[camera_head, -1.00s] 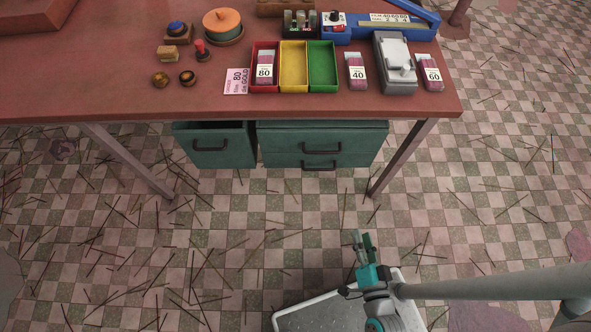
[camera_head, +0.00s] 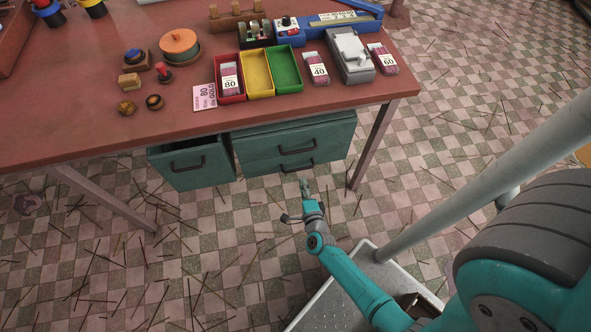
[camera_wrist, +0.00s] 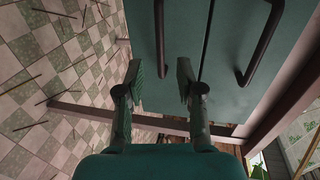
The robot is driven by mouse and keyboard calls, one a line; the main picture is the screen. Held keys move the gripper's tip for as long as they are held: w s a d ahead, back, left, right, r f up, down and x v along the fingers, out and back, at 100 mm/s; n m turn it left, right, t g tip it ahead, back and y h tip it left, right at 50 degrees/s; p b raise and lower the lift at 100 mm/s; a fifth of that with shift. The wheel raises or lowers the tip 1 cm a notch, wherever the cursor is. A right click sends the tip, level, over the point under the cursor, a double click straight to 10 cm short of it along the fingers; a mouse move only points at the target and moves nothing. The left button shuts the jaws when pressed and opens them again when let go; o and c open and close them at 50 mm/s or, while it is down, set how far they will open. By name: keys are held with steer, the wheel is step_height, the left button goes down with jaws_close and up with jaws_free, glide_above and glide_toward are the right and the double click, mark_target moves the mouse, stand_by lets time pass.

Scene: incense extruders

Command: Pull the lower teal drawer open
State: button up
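The lower teal drawer (camera_head: 262,168) is the bottom one of two stacked drawers under the table's right part. Its front looks flush with the upper drawer. Its dark bar handle (camera_head: 297,167) also shows in the wrist view (camera_wrist: 160,38), seen nearly edge-on. My gripper (camera_head: 305,183) is in front of and slightly below this handle in the head view. In the wrist view my gripper (camera_wrist: 161,82) is open, its two fingers apart and empty, with the handle lined up ahead between them. Any contact with the handle cannot be seen.
A separate left teal drawer (camera_head: 195,165) stands pulled out. A table leg (camera_head: 372,145) rises to the right. Thin sticks litter the checkered floor (camera_head: 200,250). The red tabletop (camera_head: 90,120) overhangs the drawers.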

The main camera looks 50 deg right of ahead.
mark_target(299, 169)
steer(key=x, duration=0.8)
steer(key=shift+w+d+f, duration=0.1)
steer(key=shift+w+d, duration=0.1)
steer(key=shift+w, duration=0.05)
jaws_close()
